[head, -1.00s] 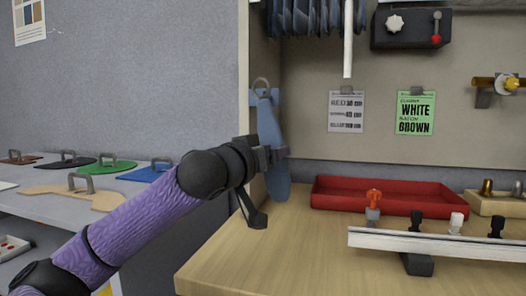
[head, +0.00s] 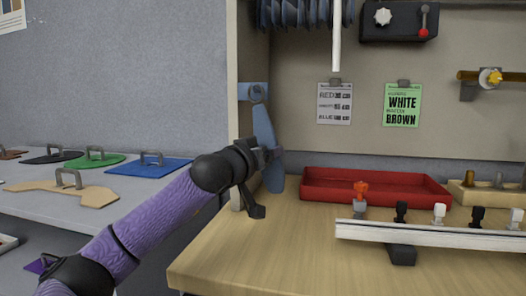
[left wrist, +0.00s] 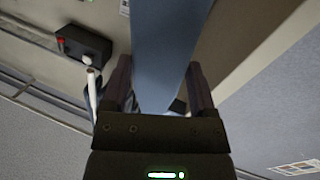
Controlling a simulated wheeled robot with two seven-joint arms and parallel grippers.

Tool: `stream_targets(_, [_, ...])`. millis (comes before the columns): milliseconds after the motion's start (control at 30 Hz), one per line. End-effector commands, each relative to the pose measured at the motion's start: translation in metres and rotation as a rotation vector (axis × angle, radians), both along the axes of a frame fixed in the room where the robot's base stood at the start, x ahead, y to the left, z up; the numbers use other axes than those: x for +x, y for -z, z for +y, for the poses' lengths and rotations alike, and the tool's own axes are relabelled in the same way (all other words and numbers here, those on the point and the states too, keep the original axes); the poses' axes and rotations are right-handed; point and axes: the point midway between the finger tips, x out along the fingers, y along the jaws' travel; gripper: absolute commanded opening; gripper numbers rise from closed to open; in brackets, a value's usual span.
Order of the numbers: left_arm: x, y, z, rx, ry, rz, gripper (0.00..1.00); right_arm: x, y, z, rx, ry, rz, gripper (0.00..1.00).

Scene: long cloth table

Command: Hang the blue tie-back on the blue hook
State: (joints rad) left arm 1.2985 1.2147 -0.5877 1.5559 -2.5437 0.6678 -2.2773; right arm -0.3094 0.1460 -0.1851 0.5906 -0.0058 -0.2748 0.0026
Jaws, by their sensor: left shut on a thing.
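The blue tie-back (head: 266,130) is a long flat blue strip that hangs almost upright at the left end of the wall recess. Its top end with a grey ring overlaps the blue hook (head: 245,91), whose blue plate sits on the side panel. I cannot tell whether the ring is around the hook's peg or just in front of it. My left gripper (head: 268,155) is shut on the tie-back's middle. In the left wrist view the blue strip (left wrist: 165,45) runs between the two fingers (left wrist: 160,88); the hook is not clear there. My right gripper is not in view.
A red tray (head: 375,199) stands right of the tie-back on the wooden table (head: 280,250). A white rail (head: 430,233) with several small pegs is in front. Dark blue folded cloth (head: 300,12) hangs above. A grey side table (head: 130,190) with flat boards is at left.

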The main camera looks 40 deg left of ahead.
Motion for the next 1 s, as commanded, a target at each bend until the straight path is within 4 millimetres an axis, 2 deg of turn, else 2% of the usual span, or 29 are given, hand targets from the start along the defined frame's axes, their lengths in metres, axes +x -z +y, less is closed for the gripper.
stream_targets(433, [0.0,0.0,0.0,-0.001,0.0,0.001,0.0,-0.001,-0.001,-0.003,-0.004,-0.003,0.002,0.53])
stream_targets(467, [0.0,0.0,0.0,-0.001,-0.001,0.001,0.77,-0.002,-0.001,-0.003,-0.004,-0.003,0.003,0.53])
stream_targets(567, [0.0,0.0,0.0,-0.001,-0.001,0.001,0.98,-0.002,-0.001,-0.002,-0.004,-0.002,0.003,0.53])
stream_targets(600, [0.0,0.0,0.0,-0.001,-0.001,0.001,1.0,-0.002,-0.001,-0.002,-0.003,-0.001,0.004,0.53])
stream_targets(833, [-0.002,0.0,0.0,0.001,-0.001,0.001,1.0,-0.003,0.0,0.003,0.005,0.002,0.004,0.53])
stream_targets(1000, [-0.024,0.002,-0.005,0.006,0.0,0.005,1.0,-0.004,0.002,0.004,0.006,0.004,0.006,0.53])
